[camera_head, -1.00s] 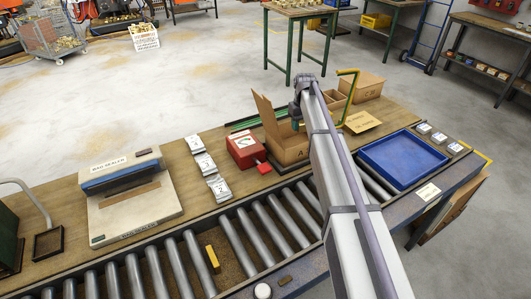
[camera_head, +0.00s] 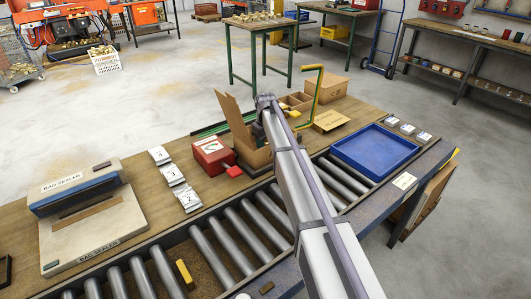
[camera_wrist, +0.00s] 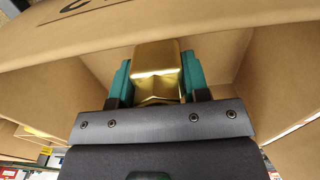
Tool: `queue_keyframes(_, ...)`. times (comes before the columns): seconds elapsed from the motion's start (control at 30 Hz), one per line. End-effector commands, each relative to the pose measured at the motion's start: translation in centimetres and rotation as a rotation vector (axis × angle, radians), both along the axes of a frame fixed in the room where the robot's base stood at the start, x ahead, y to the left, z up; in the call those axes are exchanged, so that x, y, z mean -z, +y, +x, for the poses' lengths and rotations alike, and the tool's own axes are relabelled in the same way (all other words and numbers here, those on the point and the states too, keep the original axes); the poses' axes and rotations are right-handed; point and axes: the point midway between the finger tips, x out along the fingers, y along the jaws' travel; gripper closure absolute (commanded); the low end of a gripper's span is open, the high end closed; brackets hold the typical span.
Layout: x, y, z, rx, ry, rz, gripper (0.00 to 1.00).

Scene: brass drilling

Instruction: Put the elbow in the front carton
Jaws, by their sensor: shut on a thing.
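The elbow (camera_wrist: 157,68) is a shiny brass piece, seen in the wrist view between the teal fingers of my gripper (camera_wrist: 156,82), which is shut on it. Cardboard walls surround it in the wrist view, with part of a dark printed letter on the upper one. In the head view an open carton (camera_head: 233,120) with a raised flap stands on the bench, and my wrist is over its right side. My fingers and the elbow are hidden there. I cannot tell whether the elbow touches the carton.
A red box (camera_head: 211,155) stands left of the carton. A blue tray (camera_head: 375,148) lies to the right. A green-yellow bent post (camera_head: 317,88) and another carton (camera_head: 327,88) stand behind. Rollers (camera_head: 240,237) run along the front. A bag sealer (camera_head: 90,215) is at the left.

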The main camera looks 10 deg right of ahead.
Motion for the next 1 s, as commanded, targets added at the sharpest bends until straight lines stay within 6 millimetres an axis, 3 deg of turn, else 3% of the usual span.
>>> queue_keyframes(0.03, 1.89, 0.00, 0.01, 0.000, 0.000, 0.000, 1.00)
queue_keyframes(0.07, 2.09, 0.00, 0.01, 0.000, 0.000, 0.000, 1.00)
queue_keyframes(0.43, 2.08, 0.00, 0.00, 0.000, 0.000, 0.000, 1.00)
queue_keyframes(0.47, 1.92, 0.00, 0.01, 0.000, 0.000, 0.000, 0.55)
queue_keyframes(0.7, 1.88, 0.00, 0.01, 0.000, 0.000, 0.000, 0.32)
queue_keyframes(1.0, 1.39, 0.00, 0.00, 0.000, 0.000, 0.000, 0.32)
